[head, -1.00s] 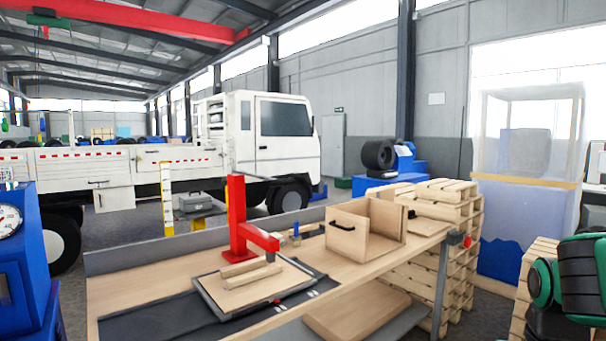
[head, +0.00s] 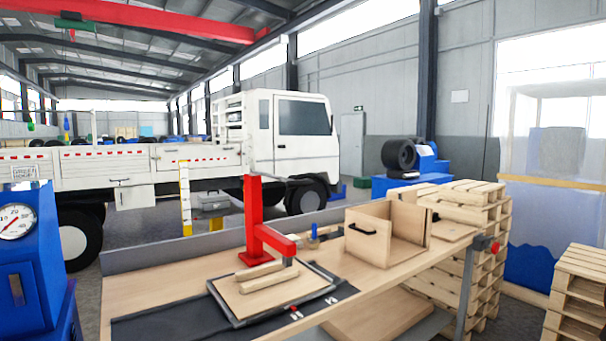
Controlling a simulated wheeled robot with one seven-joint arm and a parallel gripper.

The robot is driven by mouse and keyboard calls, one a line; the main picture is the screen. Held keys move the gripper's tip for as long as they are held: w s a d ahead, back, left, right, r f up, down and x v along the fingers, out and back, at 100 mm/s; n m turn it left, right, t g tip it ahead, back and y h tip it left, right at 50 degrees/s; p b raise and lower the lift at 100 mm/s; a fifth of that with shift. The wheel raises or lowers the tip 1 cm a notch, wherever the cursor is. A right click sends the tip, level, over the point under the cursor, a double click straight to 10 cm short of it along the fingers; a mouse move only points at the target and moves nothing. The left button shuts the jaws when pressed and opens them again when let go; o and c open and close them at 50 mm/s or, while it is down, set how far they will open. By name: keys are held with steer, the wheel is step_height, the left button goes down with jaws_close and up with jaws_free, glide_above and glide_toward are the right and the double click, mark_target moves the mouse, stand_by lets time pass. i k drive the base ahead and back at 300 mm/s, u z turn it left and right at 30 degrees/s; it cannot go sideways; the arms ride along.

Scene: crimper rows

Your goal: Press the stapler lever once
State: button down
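A red stapler-like press (head: 254,215) stands on the wooden workbench (head: 190,270). It has an upright column and a horizontal arm (head: 276,240) reaching toward the front right. Below that arm, two wooden strips (head: 268,279) lie on a light board in a dark-framed tray (head: 320,295). A separate lever on the press cannot be clearly made out. My gripper is not visible in the head view.
An open wooden box (head: 370,242) with a black handle stands at the bench's right. A blue cabinet with a gauge (head: 28,250) is at left. Stacked pallets (head: 490,225) stand beyond the bench's right end. A white truck (head: 290,140) is behind.

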mark_target(290, 183)
steer(key=i, duration=0.9)
